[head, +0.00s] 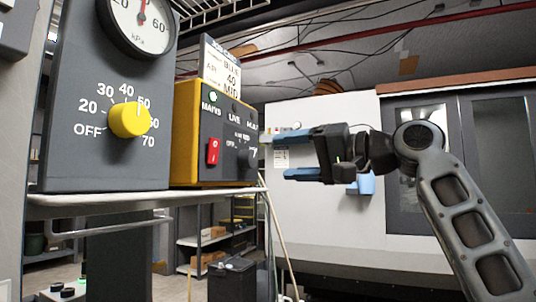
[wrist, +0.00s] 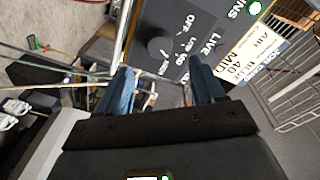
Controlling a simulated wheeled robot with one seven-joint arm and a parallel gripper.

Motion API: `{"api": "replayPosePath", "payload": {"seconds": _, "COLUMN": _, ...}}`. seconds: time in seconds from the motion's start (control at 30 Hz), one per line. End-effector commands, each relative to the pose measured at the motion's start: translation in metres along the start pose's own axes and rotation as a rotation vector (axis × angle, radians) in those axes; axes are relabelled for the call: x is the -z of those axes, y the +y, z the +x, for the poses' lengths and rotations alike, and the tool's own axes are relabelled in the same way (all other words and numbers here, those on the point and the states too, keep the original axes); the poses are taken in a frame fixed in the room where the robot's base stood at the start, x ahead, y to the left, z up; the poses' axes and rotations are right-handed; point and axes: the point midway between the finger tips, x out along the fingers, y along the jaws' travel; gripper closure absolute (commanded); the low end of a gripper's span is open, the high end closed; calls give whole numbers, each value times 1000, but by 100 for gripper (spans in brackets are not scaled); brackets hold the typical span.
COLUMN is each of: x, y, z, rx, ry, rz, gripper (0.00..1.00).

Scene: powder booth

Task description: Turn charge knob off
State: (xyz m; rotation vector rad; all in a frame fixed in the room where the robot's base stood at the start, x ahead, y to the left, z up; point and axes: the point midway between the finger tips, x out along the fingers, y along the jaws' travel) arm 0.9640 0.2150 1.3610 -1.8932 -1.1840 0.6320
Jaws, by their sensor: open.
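The control box (head: 218,125) has a dark front panel and yellow side. At its lower right is a black knob (head: 246,158) with OFF and other small marks around it; I take it for the charge knob. The wrist view shows this knob (wrist: 159,44) ahead, between the lines of my two fingers. Its pointer direction is too dark to tell. My gripper (head: 282,155) has blue fingers spread apart and empty, just right of the box, level with the knob. In the wrist view my gripper (wrist: 163,84) appears short of the knob, not touching it.
A yellow knob (head: 129,120) with a numbered OFF-to-70 scale sits on the grey panel at left, under a kPa gauge (head: 140,18). The box also has a red switch (head: 213,151) and a lit green lamp (head: 213,97). A card (head: 220,70) stands on top. A shelf (head: 100,203) runs underneath.

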Motion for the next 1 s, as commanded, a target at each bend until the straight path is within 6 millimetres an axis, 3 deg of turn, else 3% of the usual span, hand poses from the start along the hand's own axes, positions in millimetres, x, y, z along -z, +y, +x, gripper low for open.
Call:
{"api": "replayPosePath", "payload": {"seconds": 0.5, "x": 0, "y": 0, "z": 67, "rx": 1, "ry": -1, "rz": 1, "gripper": 32}}
{"api": "replayPosePath", "payload": {"seconds": 0.9, "x": -1, "y": 0, "z": 76, "rx": 1, "ry": 0, "rz": 0, "gripper": 32}}
{"api": "replayPosePath", "payload": {"seconds": 1.0, "x": -1, "y": 0, "z": 76, "rx": 1, "ry": 0, "rz": 0, "gripper": 41}}
